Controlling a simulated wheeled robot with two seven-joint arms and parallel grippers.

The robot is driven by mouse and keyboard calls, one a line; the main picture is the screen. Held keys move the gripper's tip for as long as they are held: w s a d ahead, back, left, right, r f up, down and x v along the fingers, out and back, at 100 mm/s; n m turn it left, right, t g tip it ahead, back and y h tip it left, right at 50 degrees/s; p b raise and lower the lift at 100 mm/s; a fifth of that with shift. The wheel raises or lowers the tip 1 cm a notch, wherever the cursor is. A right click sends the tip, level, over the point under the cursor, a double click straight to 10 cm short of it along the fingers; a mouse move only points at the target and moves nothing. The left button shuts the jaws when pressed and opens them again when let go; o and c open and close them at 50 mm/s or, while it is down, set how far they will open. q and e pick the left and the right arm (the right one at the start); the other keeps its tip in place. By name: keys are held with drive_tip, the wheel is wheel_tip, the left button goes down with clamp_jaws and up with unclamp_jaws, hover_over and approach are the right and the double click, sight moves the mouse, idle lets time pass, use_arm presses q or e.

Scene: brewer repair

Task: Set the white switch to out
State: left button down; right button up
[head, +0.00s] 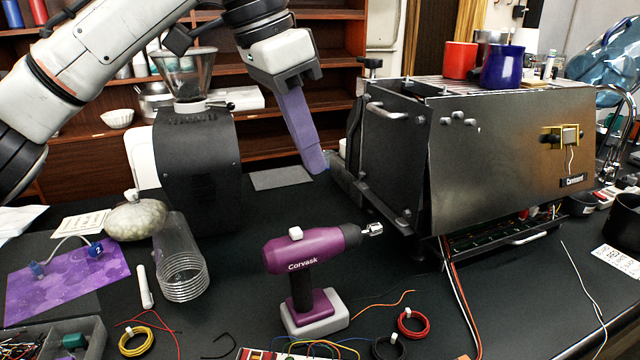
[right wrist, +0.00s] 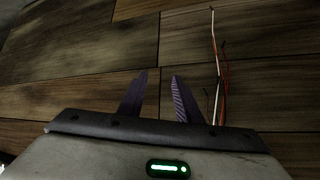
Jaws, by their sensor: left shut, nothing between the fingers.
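A purple electric screwdriver (head: 315,248) marked Corvask stands upright on a grey base on the black worktop. A small white switch (head: 295,233) sits on top of its body; I cannot read its setting. My left gripper (head: 316,168) comes down from above, shut and empty, its purple fingers behind and above the screwdriver and apart from it. My right gripper (right wrist: 159,76) shows only in the right wrist view. Its two fingers are apart with nothing between them, over a wooden floor.
The large brewer (head: 500,140) stands to the right, with red and blue mugs on top. A black grinder (head: 197,165) is at the left. A clear ribbed cylinder (head: 180,260), a white marker (head: 145,286) and coiled wires (head: 412,323) lie around the screwdriver.

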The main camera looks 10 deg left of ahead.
use_arm(q)
approach(314, 234)
drive_tip(key=w+d+f, duration=0.2)
drive_tip(key=d+f, duration=0.1)
drive_tip(key=w+d+f, duration=0.1)
drive_tip(key=f, duration=0.1)
drive_tip(key=shift+w+d+f, duration=0.15)
drive_tip(key=shift+w+d, duration=0.1)
drive_tip(key=shift+s+a+f+p, duration=0.15)
drive_tip(key=shift+s+a, duration=0.25)
drive_tip(key=shift+a, duration=0.2)
drive_tip(key=shift+s+a+f+p, duration=0.15)
drive_tip(key=shift+s+a, duration=0.25)
drive_tip(key=shift+a, duration=0.2)
drive_tip(key=shift+s+a, duration=0.3)
drive_tip(key=shift+a, duration=0.05)
use_arm(e)
drive_tip(key=shift+s+f, duration=0.1)
drive_tip(key=shift+s, duration=0.95)
drive_tip(key=shift+s+a, duration=0.1)
